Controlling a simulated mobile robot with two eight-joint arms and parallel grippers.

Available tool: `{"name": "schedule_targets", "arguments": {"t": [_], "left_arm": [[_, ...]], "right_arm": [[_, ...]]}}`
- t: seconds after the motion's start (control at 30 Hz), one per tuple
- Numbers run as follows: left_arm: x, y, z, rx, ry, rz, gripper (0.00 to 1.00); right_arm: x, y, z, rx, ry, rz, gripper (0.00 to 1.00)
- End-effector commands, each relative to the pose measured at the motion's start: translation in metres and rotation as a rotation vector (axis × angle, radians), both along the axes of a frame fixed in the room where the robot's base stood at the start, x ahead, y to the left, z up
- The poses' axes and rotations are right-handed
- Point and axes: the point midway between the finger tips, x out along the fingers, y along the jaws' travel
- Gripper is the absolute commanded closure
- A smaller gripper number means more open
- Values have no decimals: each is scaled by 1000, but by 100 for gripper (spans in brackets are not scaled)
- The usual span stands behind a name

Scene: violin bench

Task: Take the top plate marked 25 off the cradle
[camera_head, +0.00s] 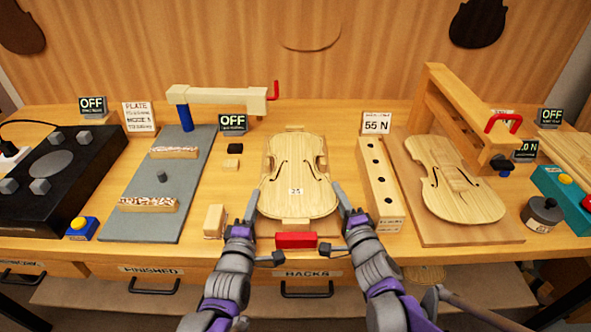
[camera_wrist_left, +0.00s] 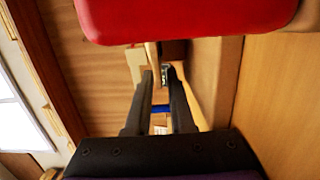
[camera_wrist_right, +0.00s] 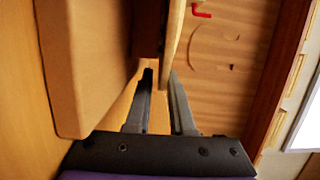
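The violin top plate marked 25 (camera_head: 296,168) lies flat on the cradle (camera_head: 297,223) at the middle of the bench. My left gripper (camera_head: 250,208) is at the plate's lower left edge, and my right gripper (camera_head: 343,203) is at its lower right edge. In the left wrist view the left fingers (camera_wrist_left: 160,74) stand apart, close to the wooden edge. In the right wrist view the right fingers (camera_wrist_right: 159,76) stand apart, with the plate's thin edge (camera_wrist_right: 172,40) close to their tips. I cannot tell whether either gripper touches the plate.
A red block (camera_head: 296,240) sits at the cradle's front, between my grippers. A wooden block with holes (camera_head: 378,185) stands right of the cradle, and a small wooden block (camera_head: 214,220) left. Another violin plate (camera_head: 455,185) lies under a wooden frame (camera_head: 447,100) at the right.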

Motion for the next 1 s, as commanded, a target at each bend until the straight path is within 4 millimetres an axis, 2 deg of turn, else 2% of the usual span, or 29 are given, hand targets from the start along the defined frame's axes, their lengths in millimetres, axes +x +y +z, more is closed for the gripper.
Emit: {"name": "schedule_targets", "arguments": {"t": [0.3, 0.43, 1.0], "left_arm": [[2, 0, 0, 0, 0, 0, 79], [2, 0, 0, 0, 0, 0, 100], [2, 0, 0, -1, 0, 0, 100]], "right_arm": [[2, 1, 0, 0, 0, 0, 79], [2, 1, 0, 0, 0, 0, 100], [2, 0, 0, -1, 0, 0, 100]]}}
